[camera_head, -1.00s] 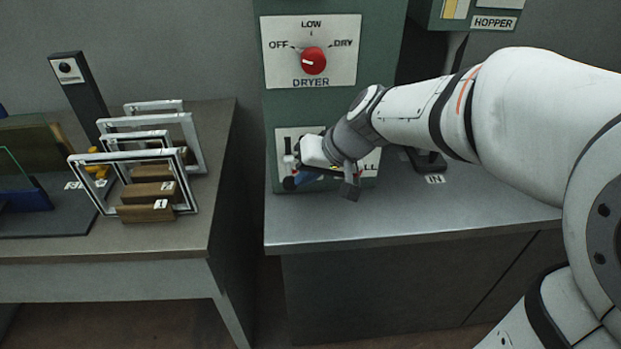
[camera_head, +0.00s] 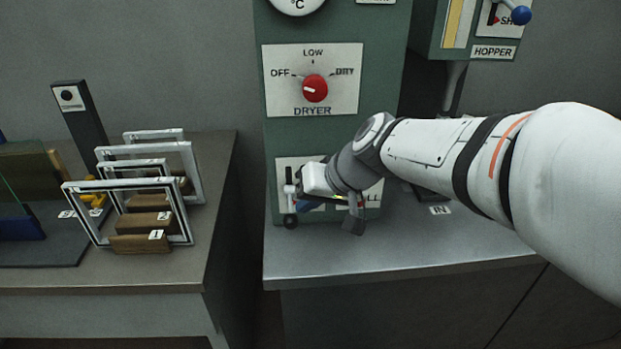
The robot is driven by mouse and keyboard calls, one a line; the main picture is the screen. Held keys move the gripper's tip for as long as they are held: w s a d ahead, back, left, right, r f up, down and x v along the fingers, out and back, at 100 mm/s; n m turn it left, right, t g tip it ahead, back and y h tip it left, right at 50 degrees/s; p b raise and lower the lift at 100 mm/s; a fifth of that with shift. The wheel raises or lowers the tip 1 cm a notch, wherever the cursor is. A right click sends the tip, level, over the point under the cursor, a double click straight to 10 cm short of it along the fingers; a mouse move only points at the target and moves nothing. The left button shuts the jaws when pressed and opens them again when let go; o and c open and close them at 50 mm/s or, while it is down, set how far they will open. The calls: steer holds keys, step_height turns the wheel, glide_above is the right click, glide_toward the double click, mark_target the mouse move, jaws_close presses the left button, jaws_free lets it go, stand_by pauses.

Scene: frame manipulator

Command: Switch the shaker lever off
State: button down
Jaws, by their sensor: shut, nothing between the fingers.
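The shaker lever shows as a blue ball knob (camera_head: 521,15) at the top right corner. It stands in front of a white panel (camera_head: 497,18) whose label is partly hidden and cut by the frame's top. My gripper (camera_head: 303,198) is far below and left of it, in front of the lower white panel of the green column. Its fingers are shut and mostly hidden by my wrist. Right beside them is another lever with a black ball knob (camera_head: 290,221) hanging down; I cannot tell whether they touch.
The green column carries a red dryer dial (camera_head: 315,88) above my gripper. The hopper housing (camera_head: 437,30) is at the upper right. A grey counter (camera_head: 390,255) lies below my arm. Several metal frames (camera_head: 150,185) stand on the left table, with a gap between table and counter.

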steer(key=s+d+f+v, duration=0.1)
steer(key=d+v, duration=0.1)
steer(key=v, duration=1.1)
steer(key=shift+s+d+f+p, duration=0.1)
steer(key=shift+s+f+p, duration=0.1)
steer(key=shift+p, duration=0.1)
